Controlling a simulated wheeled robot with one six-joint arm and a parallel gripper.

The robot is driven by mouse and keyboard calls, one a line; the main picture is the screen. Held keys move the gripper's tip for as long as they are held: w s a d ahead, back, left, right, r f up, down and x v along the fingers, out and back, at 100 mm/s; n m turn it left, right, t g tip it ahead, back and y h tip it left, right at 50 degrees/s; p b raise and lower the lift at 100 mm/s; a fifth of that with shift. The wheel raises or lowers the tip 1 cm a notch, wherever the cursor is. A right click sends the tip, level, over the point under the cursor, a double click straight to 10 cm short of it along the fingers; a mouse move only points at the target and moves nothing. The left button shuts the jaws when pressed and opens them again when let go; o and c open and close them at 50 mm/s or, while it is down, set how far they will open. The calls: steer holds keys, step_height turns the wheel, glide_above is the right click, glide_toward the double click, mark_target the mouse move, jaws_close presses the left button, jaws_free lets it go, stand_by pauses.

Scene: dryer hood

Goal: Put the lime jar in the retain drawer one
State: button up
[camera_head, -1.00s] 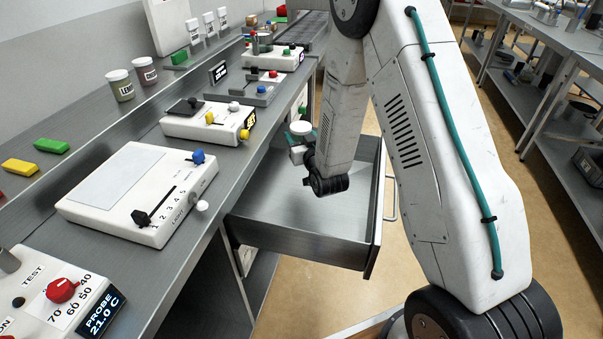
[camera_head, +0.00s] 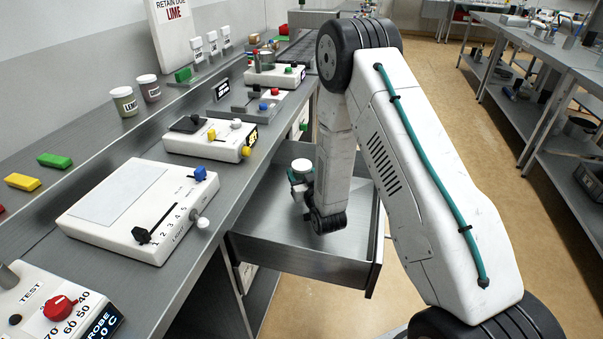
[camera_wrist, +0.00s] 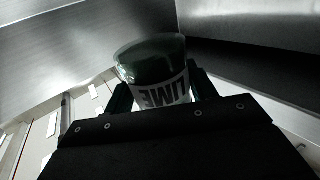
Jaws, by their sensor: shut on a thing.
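The lime jar, with a white lid (camera_head: 301,165), is held by my gripper (camera_head: 299,185) inside the outline of an open metal drawer (camera_head: 300,262). In the wrist view the jar (camera_wrist: 158,72) sits between the two dark fingers, its LIME label appearing upside down, with metal drawer walls (camera_wrist: 60,50) around it. The fingers are shut on the jar. Whether the jar's bottom touches the drawer floor cannot be told; its lower part is hidden by my gripper in the head view.
The bench (camera_head: 150,290) beside the drawer carries a white slider device (camera_head: 110,200) and other instruments. Two labelled jars (camera_head: 124,101) stand on the back ledge. A sign reading RETAIN DUE LIME (camera_head: 172,20) stands behind. The drawer floor looks otherwise clear.

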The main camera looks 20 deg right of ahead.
steer(key=shift+s+f, duration=0.15)
steer(key=shift+f, duration=0.25)
steer(key=o, duration=1.1)
steer(key=shift+s+f, duration=0.1)
steer(key=shift+f, duration=0.05)
